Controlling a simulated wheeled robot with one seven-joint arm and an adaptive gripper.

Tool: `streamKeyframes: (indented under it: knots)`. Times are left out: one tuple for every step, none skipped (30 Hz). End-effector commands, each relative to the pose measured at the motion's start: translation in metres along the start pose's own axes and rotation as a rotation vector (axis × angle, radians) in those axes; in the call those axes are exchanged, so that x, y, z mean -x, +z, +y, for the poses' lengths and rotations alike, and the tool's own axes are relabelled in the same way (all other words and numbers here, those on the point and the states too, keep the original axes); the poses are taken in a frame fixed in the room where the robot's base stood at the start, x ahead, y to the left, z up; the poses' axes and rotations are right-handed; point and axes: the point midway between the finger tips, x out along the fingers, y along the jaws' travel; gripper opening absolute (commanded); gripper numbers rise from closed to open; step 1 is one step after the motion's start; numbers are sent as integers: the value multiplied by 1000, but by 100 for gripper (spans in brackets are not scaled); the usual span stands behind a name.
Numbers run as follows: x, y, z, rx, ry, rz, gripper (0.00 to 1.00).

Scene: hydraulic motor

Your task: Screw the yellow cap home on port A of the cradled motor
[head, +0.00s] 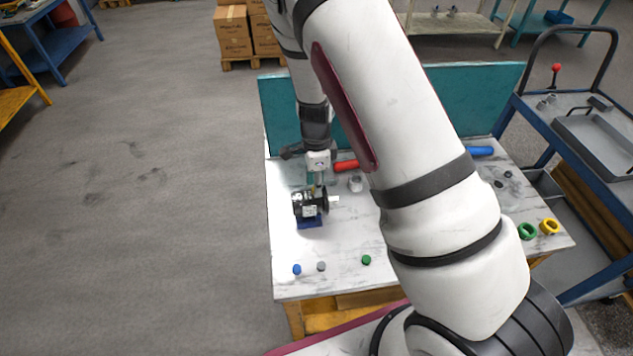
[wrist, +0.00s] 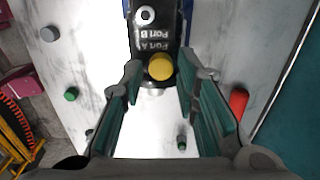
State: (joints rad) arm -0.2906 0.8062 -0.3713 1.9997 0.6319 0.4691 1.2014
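The black motor (head: 305,207) sits in a blue cradle (head: 310,223) on the white table. In the wrist view the motor (wrist: 160,35) is at the top, with its Port A and Port B labels upside down. The yellow cap (wrist: 160,67) is at the motor's near end, beside the Port A label; how deep it sits cannot be told. A silver round fitting (wrist: 146,15) shows near the Port B side. My gripper (wrist: 160,74) is open, its fingers on either side of the cap with gaps visible. In the head view my gripper (head: 317,183) is directly above the motor, and the cap cannot be made out.
Blue (head: 297,269), grey (head: 321,266) and green (head: 366,260) caps stand along the near edge. A red cylinder (head: 346,166) and a silver part (head: 355,184) lie behind the motor. Green (head: 527,231) and yellow (head: 549,226) rings are at right. A teal panel (head: 281,110) backs the table.

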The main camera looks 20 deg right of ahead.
Motion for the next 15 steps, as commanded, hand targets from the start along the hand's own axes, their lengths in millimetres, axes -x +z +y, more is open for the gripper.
streamKeyframes:
  knots:
    - [2, 0, 0, 1, -1, 0, 28]
    - [3, 0, 0, 1, -1, 0, 28]
    - [4, 0, 0, 1, -1, -1, 28]
    - [6, 0, 0, 2, -1, -1, 28]
    - [7, 1, 0, 2, -1, -1, 28]
    - [10, 1, 0, 2, -2, -1, 28]
    - [11, 1, 0, 2, -2, -1, 28]
    - [13, 1, 0, 2, -2, -1, 28]
    - [15, 0, 0, 1, -3, -1, 28]
    - [17, 0, 0, 1, -3, -1, 28]
    - [18, 0, 0, 1, -3, 0, 28]
    - [20, 0, 0, 0, -2, -1, 28]
    - [22, 0, 0, 0, -2, -1, 28]
    - [24, 0, 0, 0, -2, -1, 28]
    - [26, 0, 0, 1, -2, -1, 28]
